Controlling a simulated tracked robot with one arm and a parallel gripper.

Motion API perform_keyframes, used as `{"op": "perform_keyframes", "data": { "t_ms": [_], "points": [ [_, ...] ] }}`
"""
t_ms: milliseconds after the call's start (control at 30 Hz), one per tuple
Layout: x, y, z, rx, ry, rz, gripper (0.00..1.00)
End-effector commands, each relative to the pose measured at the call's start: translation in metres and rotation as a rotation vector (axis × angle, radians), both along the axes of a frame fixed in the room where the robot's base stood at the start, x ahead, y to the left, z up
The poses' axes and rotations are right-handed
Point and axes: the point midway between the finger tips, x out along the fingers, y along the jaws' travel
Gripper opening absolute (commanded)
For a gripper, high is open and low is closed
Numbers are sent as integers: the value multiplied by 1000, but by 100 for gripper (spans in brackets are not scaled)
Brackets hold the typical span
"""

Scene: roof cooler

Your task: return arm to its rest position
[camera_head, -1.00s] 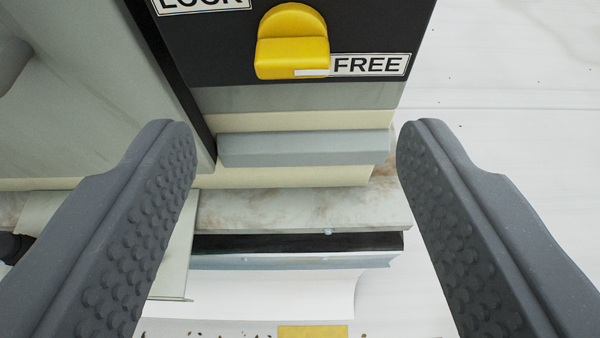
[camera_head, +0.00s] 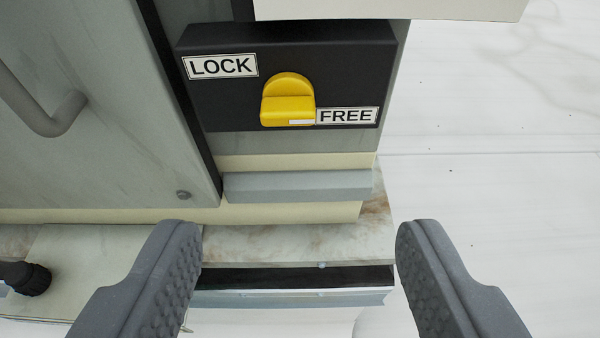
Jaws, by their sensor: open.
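My gripper (camera_head: 290,235) is open and empty, with its two grey studded fingers at the lower left and lower right of the view. Nothing is between the fingertips. Beyond and above them is a black panel (camera_head: 350,65) with a yellow knob (camera_head: 288,100). The knob's white mark points right, toward the FREE label (camera_head: 347,116). The LOCK label (camera_head: 221,66) is at the panel's upper left. The fingers appear apart from the knob and panel. The rest of my arm is out of view.
A grey door (camera_head: 115,130) with a bar handle (camera_head: 45,110) is left of the panel. A grey ledge (camera_head: 298,186) and a stained slab (camera_head: 300,243) lie below it. A black fitting (camera_head: 27,278) is at lower left. White ground (camera_head: 490,170) at the right looks clear.

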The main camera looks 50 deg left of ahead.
Motion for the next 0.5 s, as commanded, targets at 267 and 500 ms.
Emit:
{"op": "perform_keyframes", "data": {
  "t_ms": [267,500],
  "points": [
    [69,-43,64,-192,-172,-188,56],
    [107,-95,175,-328,-310,-463,56]
  ]
}}
